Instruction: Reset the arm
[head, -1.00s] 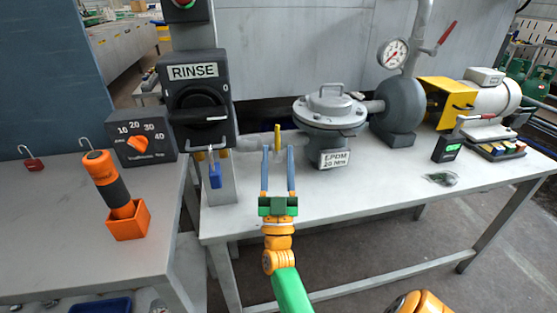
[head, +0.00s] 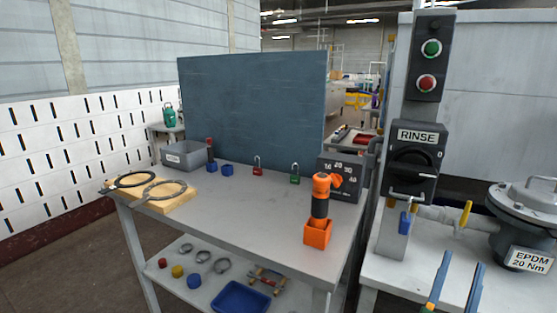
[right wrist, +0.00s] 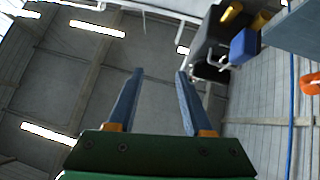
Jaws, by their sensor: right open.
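My right gripper (head: 457,283) shows at the bottom right of the head view, its two blue fingers apart and nothing between them. It is in front of the right-hand bench, below the RINSE switch box. In the right wrist view the same open fingers (right wrist: 158,100) point up toward the ceiling, with empty space between them. The blue padlock (head: 405,222) hangs on the RINSE switch (head: 413,160); it also shows near the top right of the right wrist view (right wrist: 243,46). My left gripper is not in view.
The left bench (head: 270,205) carries an orange-black tool in an orange holder (head: 317,234), a dial box (head: 345,188), red (head: 257,170) and green (head: 295,178) padlocks, a grey bin (head: 182,155) and rings on a wooden board (head: 160,200). The EPDM valve (head: 522,215) stands right.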

